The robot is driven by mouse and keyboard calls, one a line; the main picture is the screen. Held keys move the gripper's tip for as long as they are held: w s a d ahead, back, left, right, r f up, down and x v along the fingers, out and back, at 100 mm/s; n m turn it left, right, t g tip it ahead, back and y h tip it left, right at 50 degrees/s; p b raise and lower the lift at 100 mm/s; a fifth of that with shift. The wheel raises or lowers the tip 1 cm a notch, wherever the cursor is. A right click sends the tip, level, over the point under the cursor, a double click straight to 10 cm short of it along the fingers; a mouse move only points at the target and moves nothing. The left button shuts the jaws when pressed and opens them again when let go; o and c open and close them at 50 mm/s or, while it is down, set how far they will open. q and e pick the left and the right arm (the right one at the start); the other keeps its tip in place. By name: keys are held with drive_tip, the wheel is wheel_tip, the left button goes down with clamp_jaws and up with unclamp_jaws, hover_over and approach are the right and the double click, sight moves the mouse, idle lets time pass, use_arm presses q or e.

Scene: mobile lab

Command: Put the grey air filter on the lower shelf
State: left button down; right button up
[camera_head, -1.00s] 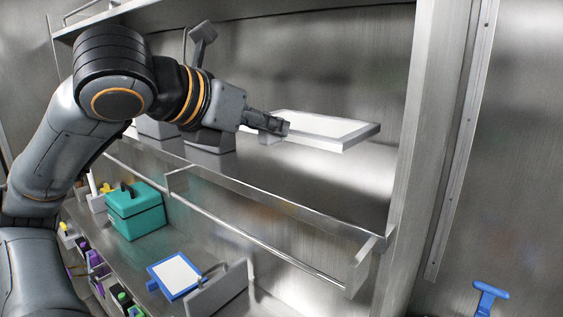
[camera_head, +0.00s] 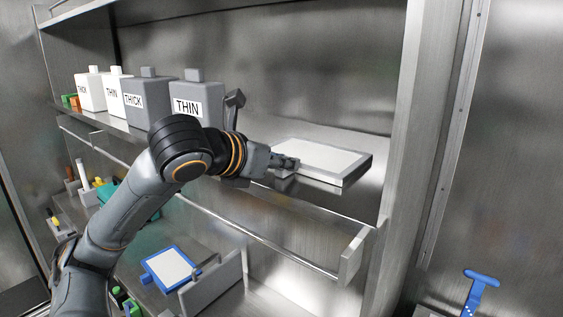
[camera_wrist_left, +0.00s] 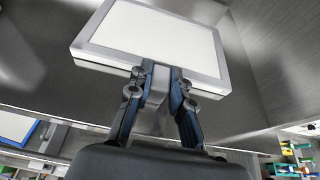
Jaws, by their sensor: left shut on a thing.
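The grey air filter (camera_head: 322,159) is a flat white panel in a grey frame. It lies about level over the right part of the railed shelf (camera_head: 347,209), below the top shelf; I cannot tell whether it touches the surface. My left gripper (camera_head: 287,164) is shut on the filter's left edge. In the left wrist view, the fingers (camera_wrist_left: 161,84) pinch a tab at the near edge of the filter (camera_wrist_left: 150,35). A lower surface with a blue-framed filter (camera_head: 169,268) shows beneath the railed shelf. My right gripper is not in view.
Several jugs labelled THICK or THIN, one grey THIN jug (camera_head: 190,104) nearest, stand left of the filter. A metal rail (camera_head: 270,243) runs along the front. An upright post (camera_head: 412,150) bounds the right side. A blue handle (camera_head: 480,282) is at lower right.

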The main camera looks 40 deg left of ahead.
use_arm(q)
drive_tip(key=c, duration=1.2)
unclamp_jaws()
drive_tip(key=shift+s+r, duration=0.1)
drive_tip(key=shift+s, duration=0.05)
drive_tip(key=b+v, duration=0.4)
drive_tip(key=v, duration=0.7)
drive_tip(key=shift+s, duration=0.35)
